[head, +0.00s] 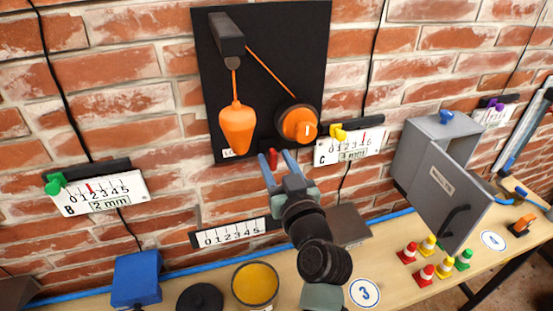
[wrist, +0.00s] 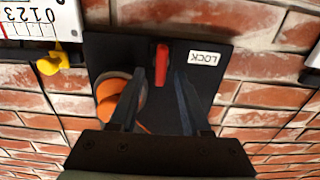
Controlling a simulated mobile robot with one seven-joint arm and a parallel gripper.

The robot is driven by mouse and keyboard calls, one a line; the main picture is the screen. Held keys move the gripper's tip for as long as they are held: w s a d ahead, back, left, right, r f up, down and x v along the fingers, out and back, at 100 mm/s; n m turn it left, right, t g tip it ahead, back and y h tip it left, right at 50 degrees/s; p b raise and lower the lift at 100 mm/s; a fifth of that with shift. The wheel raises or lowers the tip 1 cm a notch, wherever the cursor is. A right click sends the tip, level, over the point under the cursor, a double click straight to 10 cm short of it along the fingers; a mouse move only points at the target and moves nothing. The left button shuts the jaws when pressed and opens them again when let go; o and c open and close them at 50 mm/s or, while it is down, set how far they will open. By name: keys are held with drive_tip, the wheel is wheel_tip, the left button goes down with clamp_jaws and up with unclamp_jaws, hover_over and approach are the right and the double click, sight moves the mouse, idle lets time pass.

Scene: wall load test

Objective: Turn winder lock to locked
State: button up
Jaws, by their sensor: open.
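The winder lock is a small red lever (head: 272,158) at the lower edge of the black wall board (head: 275,30). It also shows in the wrist view (wrist: 161,64), standing roughly upright there, with a white LOCK label (wrist: 205,57) to its right. My gripper (head: 275,154) is open in front of the lever. Its blue fingertips appear on either side of the lever in both views; I cannot tell whether they touch it. The orange winder knob (head: 300,125) sits above and right of the lever in the head view. A cord links it to a hanging orange weight (head: 237,128).
Gauge C (head: 350,146) with a yellow pointer is close right of my gripper. A grey box with an open door (head: 445,190) stands farther right. Below, the bench holds a yellow-topped tin (head: 255,285), a blue box (head: 136,280) and several small cones (head: 425,274).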

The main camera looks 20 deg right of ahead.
clamp_jaws()
drive_tip(key=shift+m, duration=0.3)
idle(0.3)
drive_tip(key=shift+d+f+m+p, duration=0.2)
drive_tip(key=shift+f+m, duration=0.05)
drive_tip(key=shift+m, duration=2.6)
drive_tip(key=shift+d+f+m+p, duration=0.2)
drive_tip(key=shift+d+m, duration=0.05)
drive_tip(key=shift+m, duration=2.65)
drive_tip(key=shift+d+f+m+p, duration=0.2)
drive_tip(key=shift+f+m, duration=0.05)
drive_tip(key=shift+m, duration=2.6)
